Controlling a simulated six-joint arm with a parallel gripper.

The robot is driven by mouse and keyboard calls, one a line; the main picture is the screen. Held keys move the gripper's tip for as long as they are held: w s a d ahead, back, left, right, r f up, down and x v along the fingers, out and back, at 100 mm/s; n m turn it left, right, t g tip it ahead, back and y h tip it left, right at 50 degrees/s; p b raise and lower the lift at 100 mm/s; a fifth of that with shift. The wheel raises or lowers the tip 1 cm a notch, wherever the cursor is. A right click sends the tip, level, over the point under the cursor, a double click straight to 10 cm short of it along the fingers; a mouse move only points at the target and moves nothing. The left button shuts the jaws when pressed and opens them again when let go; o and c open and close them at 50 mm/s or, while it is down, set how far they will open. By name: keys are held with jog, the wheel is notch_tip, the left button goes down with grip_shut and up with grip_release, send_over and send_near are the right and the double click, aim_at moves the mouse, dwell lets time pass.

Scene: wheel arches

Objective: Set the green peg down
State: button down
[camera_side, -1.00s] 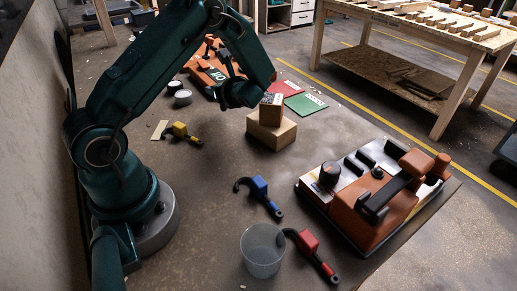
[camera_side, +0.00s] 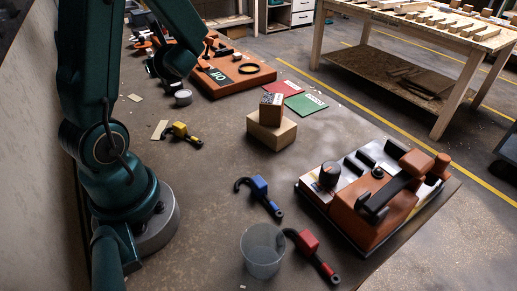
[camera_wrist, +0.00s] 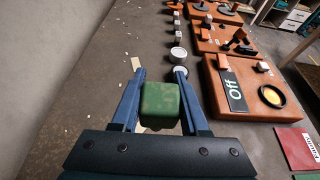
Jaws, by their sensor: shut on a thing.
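The green peg (camera_wrist: 160,104) shows in the wrist view as a block with a dull green, rounded face. My gripper (camera_wrist: 159,80) has its two blue fingers on either side of the peg and is shut on it. In the side view my gripper (camera_side: 152,68) is at the upper left, left of the orange board. The peg cannot be made out there. The peg's underside and its height above the floor are hidden from me.
The orange board with the "Off" label (camera_side: 236,75) lies right of my gripper; a white round cup (camera_side: 183,97) is nearby. Stacked cardboard boxes (camera_side: 272,130), red and green mats, coloured hooked tools, a clear cup (camera_side: 263,252) and an orange machine (camera_side: 375,200) stand farther off.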

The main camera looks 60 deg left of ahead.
jog(key=s+d, duration=0.4)
jog(key=d, duration=0.5)
jog(key=w+d+f, duration=0.2)
jog(key=w, duration=0.1)
jog(key=w+d+f, duration=0.2)
jog(key=w, duration=0.2)
jog(key=w+d+f, duration=0.2)
jog(key=w+d, duration=0.1)
jog(key=shift+w+d+f, duration=0.1)
jog(key=shift+w+f, duration=0.05)
jog(key=shift+f, duration=2.15)
jog(key=shift+f, duration=0.1)
jog(key=shift+c, duration=2.1)
grip_release()
